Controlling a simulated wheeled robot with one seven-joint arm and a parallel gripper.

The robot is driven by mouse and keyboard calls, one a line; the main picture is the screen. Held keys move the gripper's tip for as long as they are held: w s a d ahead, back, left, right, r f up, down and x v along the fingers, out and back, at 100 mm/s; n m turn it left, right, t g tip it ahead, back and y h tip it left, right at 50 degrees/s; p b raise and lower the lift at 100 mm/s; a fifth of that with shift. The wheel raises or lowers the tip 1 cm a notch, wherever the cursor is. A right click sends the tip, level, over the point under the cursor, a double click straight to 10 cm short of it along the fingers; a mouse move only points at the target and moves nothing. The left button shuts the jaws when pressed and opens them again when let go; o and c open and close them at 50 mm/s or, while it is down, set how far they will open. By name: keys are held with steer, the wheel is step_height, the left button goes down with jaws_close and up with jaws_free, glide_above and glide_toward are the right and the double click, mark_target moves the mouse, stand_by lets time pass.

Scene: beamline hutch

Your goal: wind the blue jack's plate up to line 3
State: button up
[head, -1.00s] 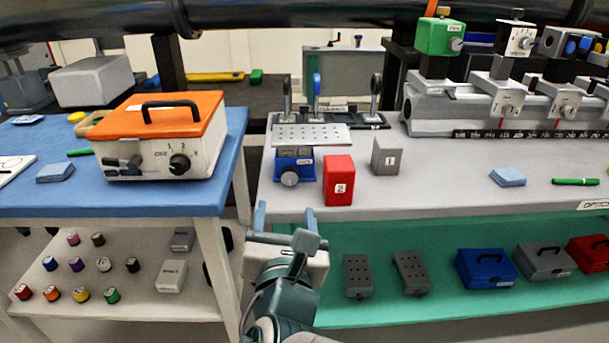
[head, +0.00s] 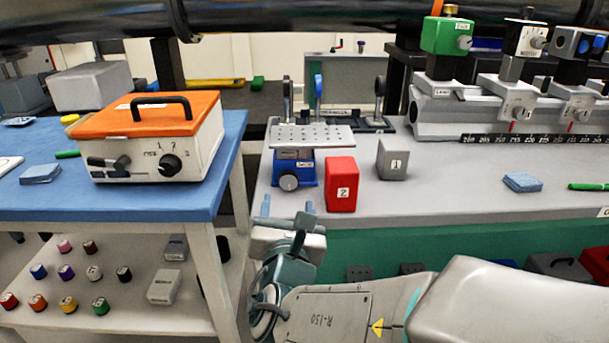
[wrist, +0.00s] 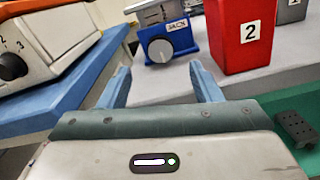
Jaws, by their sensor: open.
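The blue jack (head: 293,170) stands on the grey bench near its left front corner; it also shows in the wrist view (wrist: 182,39). Its perforated plate (head: 311,135) sits on top, a little above the blue base. A round grey knob (head: 288,183) faces the front; the wrist view shows this knob (wrist: 160,50) too.
A red block marked 2 (head: 341,184) stands just right of the jack, and a grey block marked 1 (head: 392,158) beyond it. Upright optics (head: 318,95) stand behind the plate. A blue-topped table (head: 110,203) with an orange-lidded box (head: 150,115) is at left.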

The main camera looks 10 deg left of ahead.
mark_target(289, 182)
steer(key=x, duration=0.7)
steer(key=shift+b, duration=0.4)
steer(key=c, duration=1)
steer(key=shift+f+b, duration=0.1)
steer(key=shift+b, duration=0.2)
